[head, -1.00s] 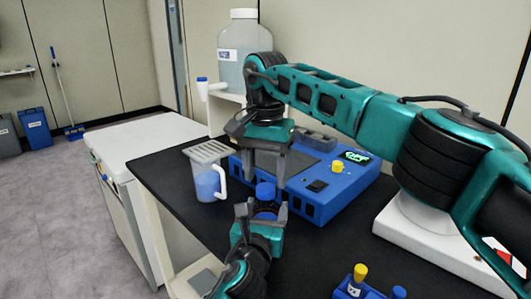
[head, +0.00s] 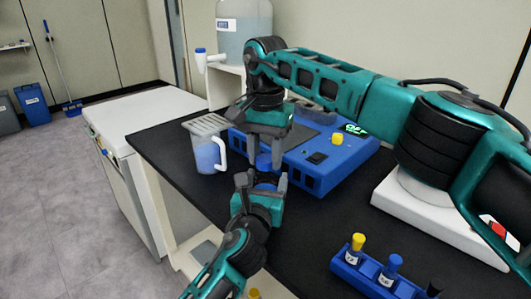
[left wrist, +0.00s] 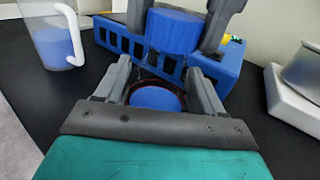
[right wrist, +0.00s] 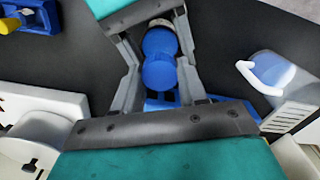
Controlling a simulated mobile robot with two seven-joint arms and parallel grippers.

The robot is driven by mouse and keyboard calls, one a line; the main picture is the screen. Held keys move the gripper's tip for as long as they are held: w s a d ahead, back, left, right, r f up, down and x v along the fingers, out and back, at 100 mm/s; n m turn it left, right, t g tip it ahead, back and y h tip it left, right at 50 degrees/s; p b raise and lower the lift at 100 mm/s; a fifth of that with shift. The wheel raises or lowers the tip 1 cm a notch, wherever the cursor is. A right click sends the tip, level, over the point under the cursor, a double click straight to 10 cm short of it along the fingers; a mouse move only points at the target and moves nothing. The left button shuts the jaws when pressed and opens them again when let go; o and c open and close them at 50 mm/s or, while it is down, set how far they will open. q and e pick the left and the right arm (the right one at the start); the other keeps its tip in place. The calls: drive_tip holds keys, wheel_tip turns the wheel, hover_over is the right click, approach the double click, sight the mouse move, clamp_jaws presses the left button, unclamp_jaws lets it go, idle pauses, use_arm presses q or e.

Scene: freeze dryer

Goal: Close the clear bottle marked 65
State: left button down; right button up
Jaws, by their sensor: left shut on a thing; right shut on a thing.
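The clear bottle with blue content (left wrist: 157,97) is between the fingers of my left gripper (head: 264,180), which is shut on it from below over the black bench. Its number is not readable. A blue cap (head: 264,161) is above it, and my right gripper (head: 266,148) is shut on the cap from above. In the left wrist view the cap (left wrist: 172,30) is between my right fingers, over the bottle. In the right wrist view the cap (right wrist: 159,72) lines up with the bottle. I cannot tell whether the cap is seated on the neck.
A jug of blue liquid (head: 207,155) with a grey grid lid stands close left of the grippers. A blue machine (head: 320,165) is right behind them. A blue rack (head: 352,268) with capped bottles is at front right. A large carboy (head: 243,42) stands at the back.

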drive_tip(key=c, duration=0.3)
drive_tip(key=m, duration=1.5)
drive_tip(key=shift+m, duration=0.4)
drive_tip(key=m, duration=1)
drive_tip(key=shift+f+m, duration=0.1)
drive_tip(key=shift+m, duration=0.3)
drive_tip(key=m, duration=1)
drive_tip(key=shift+m, duration=0.4)
drive_tip(key=m, duration=0.4)
drive_tip(key=o, duration=1.1)
drive_tip(key=shift+o, duration=0.2)
